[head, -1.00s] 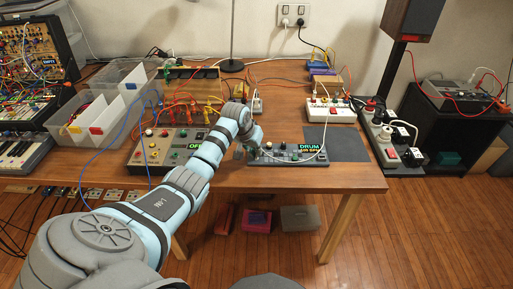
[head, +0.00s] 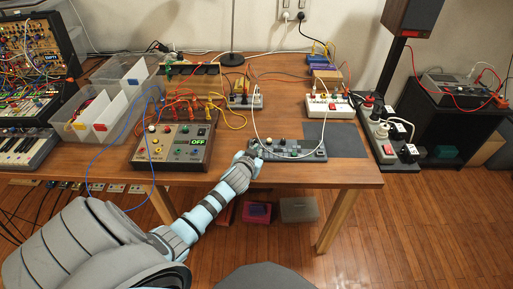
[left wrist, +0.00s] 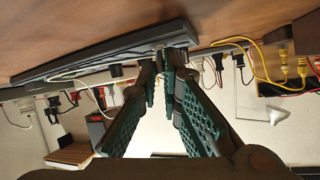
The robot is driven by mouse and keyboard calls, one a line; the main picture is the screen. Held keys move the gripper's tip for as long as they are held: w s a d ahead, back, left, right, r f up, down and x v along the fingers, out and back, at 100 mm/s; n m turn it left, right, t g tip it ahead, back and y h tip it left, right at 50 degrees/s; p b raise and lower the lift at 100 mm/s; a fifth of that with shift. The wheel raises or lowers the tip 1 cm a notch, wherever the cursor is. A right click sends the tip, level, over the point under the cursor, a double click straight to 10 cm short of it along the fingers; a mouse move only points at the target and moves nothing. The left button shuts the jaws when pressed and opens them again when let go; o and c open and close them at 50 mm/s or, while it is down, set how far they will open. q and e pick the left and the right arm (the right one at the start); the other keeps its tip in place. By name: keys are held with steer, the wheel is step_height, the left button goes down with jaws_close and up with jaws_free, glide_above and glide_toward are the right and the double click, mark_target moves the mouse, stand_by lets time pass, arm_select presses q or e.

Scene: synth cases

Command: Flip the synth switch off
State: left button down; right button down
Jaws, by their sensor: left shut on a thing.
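A grey box (head: 172,149) with a lit green "OFF" display and several knobs stands left of centre on the table. A slim dark drum machine (head: 292,152) with small knobs lies right of it, its display dark. My left gripper (head: 254,152) is at the drum machine's left end. In the left wrist view the long dark body (left wrist: 95,52) runs across the top, and my left fingertips (left wrist: 162,60) are shut at its edge on a small part, mostly hidden between them. My right gripper is not in view.
A white cable (head: 253,118) loops over the drum machine. Clear bins (head: 105,115) and patch cables fill the left. A dark mat (head: 336,139) is bare.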

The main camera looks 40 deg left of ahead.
arm_select(q)
steer(key=shift+s+d+f+t+y+b, duration=0.15)
steer(key=shift+t+y+b, duration=0.15)
steer(key=shift+t+b, duration=0.3)
steer(key=c, duration=1.8)
jaws_free()
steer(key=shift+o, duration=0.2)
steer(key=v, duration=1.1)
steer(key=shift+s+d+r, duration=0.15)
steer(key=shift+s+r, duration=0.1)
steer(key=shift+r, duration=0.1)
